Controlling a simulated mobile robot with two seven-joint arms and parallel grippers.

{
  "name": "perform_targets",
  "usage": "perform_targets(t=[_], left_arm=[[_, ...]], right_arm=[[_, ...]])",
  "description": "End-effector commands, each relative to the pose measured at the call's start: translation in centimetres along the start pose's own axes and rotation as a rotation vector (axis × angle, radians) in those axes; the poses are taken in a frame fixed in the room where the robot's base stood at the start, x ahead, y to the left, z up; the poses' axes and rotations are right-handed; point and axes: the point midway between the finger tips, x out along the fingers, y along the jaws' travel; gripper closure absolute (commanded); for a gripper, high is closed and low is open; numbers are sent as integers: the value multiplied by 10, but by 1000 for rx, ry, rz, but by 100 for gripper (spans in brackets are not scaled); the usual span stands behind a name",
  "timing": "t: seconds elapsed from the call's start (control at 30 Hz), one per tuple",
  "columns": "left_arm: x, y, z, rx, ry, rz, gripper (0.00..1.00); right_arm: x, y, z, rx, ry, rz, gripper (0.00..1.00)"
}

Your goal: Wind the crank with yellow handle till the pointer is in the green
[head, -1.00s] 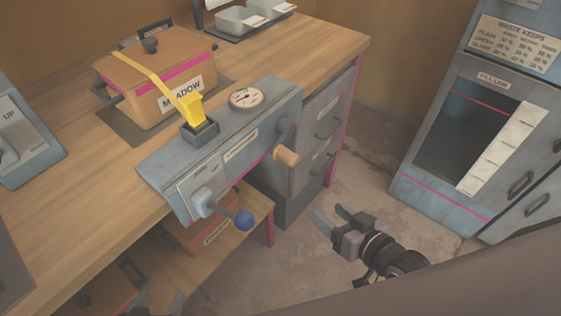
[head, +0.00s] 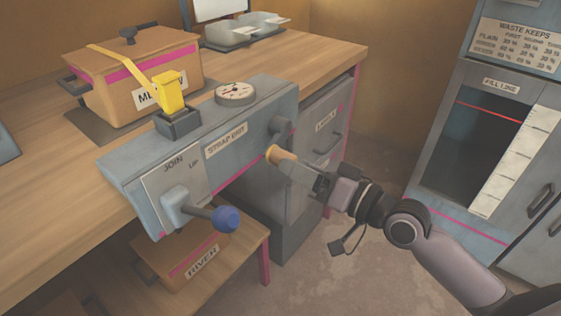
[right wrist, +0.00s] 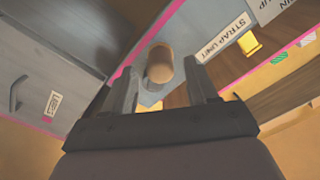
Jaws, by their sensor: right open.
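The crank (head: 279,130) is on the front of the grey-blue strap unit (head: 245,127), and its pale yellow-tan handle (head: 279,154) sticks out toward me. My right gripper (head: 291,166) is at the handle. In the right wrist view the open fingers (right wrist: 162,82) stand on either side of the handle (right wrist: 160,63), with space around it; I cannot tell if either touches. The round gauge (head: 236,93) is on top of the unit. Its face is too small to tell where the pointer stands. My left gripper is not in view.
A lever with a blue knob (head: 225,218) juts from the unit's front, left of the crank. A yellow buckle (head: 170,93) and strap lead to an orange-brown lidded box (head: 130,78). Grey drawers (head: 325,125) stand behind the crank. Floor is free at right.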

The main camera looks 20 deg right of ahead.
Motion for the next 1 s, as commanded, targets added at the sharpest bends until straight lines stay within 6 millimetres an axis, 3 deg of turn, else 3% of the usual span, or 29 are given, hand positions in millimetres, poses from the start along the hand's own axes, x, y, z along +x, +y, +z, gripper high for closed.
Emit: perform_targets(t=[0.3,0.7,0.73,0.9,1.0], left_arm=[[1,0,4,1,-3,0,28],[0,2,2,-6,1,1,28],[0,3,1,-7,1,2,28],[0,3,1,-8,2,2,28],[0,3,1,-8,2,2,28]], right_arm=[[41,0,0,2,1,-1,42],[50,0,1,-1,-2,1,42],[50,0,1,-1,-1,1,45],[50,0,1,-1,-2,1,100],[50,0,1,-1,-2,0,100]])
